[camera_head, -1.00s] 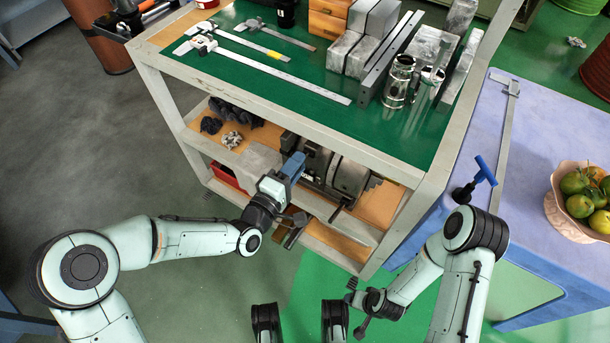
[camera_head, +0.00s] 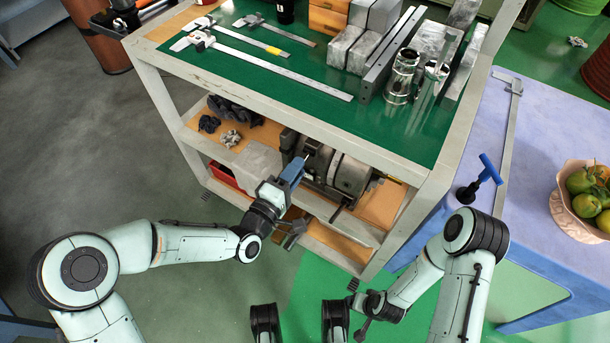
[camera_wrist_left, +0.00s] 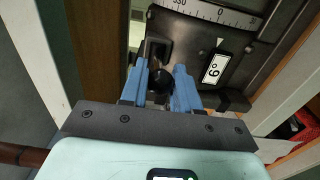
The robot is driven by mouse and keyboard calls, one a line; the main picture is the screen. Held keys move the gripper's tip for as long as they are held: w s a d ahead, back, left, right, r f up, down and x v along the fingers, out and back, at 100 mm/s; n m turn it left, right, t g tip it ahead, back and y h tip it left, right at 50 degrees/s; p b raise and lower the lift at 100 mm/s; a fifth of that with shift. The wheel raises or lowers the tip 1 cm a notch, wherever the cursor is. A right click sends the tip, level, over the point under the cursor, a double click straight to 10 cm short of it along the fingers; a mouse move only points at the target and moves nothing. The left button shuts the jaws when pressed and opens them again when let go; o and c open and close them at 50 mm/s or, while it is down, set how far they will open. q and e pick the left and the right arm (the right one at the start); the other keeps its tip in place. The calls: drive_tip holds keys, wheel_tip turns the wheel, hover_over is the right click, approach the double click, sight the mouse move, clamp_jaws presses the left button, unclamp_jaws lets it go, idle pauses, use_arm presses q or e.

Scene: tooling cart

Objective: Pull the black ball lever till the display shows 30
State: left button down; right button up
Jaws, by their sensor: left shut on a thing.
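The black ball lever shows in the left wrist view as a dark ball (camera_wrist_left: 161,79) between the blue fingers of my left gripper (camera_wrist_left: 160,88), which is shut on it. In the head view this gripper (camera_head: 293,171) is at the left end of the grey machine (camera_head: 340,172) on the cart's lower shelf; the ball is hidden there. My right gripper (camera_head: 354,308) appears open and empty, low in the head view.
The cart's upper shelf (camera_head: 260,95) overhangs the machine and holds calipers and metal blocks. A blue table (camera_head: 540,130) with a fruit bowl (camera_head: 580,214) stands at right.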

use_arm(q)
drive_tip(key=shift+f, duration=0.4)
drive_tip(key=shift+w+f+b, duration=0.1)
drive_tip(key=shift+f+b, duration=0.6)
drive_tip(key=shift+r+p, duration=0.25)
drive_tip(key=shift+p, duration=0.05)
